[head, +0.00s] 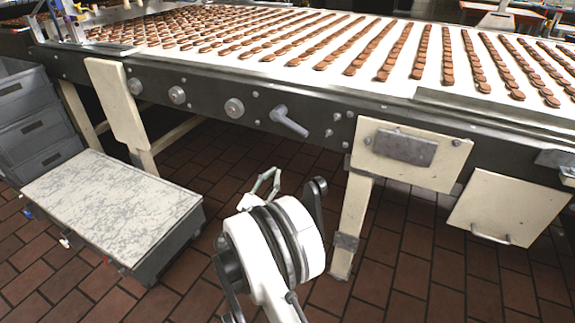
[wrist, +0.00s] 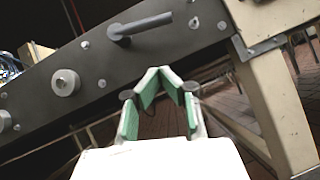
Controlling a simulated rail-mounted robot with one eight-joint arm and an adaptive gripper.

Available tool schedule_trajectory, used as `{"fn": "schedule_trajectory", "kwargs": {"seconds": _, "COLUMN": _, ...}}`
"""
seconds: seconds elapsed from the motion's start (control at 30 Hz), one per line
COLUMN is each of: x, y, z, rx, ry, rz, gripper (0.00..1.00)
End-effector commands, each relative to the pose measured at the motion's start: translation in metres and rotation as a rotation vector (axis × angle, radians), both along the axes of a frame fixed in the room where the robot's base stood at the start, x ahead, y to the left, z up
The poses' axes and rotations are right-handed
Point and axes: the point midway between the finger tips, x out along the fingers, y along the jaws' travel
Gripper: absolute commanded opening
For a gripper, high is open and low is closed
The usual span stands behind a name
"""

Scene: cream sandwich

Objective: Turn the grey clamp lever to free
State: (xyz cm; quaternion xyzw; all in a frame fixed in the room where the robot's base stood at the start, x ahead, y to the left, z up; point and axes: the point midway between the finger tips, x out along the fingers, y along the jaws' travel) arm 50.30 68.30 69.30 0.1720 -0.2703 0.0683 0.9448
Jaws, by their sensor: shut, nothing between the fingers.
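The grey clamp lever (head: 290,122) sits on the dark side rail of the conveyor, right of the round knobs. Its handle slants down to the right from its pivot in the head view. In the wrist view the lever (wrist: 143,25) is at the top, its handle extending right and slightly up. My gripper (head: 272,174) is below the lever and apart from it in the head view. In the wrist view my gripper (wrist: 158,72) shows green-padded fingers with the tips drawn together, shut and empty, below the lever. Nothing hides the lever.
Round knobs (head: 234,108) line the rail to the left. A cream panel with a grey plate (head: 405,148) and a cream leg (head: 350,215) stand to the right. A scuffed low platform (head: 110,205) is at lower left. Rows of biscuits (head: 400,50) cover the belt.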

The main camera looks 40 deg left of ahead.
Motion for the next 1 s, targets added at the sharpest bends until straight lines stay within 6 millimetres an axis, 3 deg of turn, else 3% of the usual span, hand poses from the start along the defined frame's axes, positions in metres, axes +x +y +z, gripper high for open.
{"fn": "schedule_trajectory", "kwargs": {"seconds": 0.47, "x": 0.075, "y": 0.001, "z": 0.045, "rx": 0.003, "ry": 0.001, "rz": -0.003, "gripper": 0.0}}
{"fn": "schedule_trajectory", "kwargs": {"seconds": 0.7, "x": 0.08, "y": -0.004, "z": 0.071, "rx": 0.004, "ry": 0.001, "rz": 0.0, "gripper": 0.0}}
{"fn": "schedule_trajectory", "kwargs": {"seconds": 1.0, "x": 0.083, "y": -0.007, "z": 0.083, "rx": 0.004, "ry": 0.002, "rz": 0.001, "gripper": 0.0}}
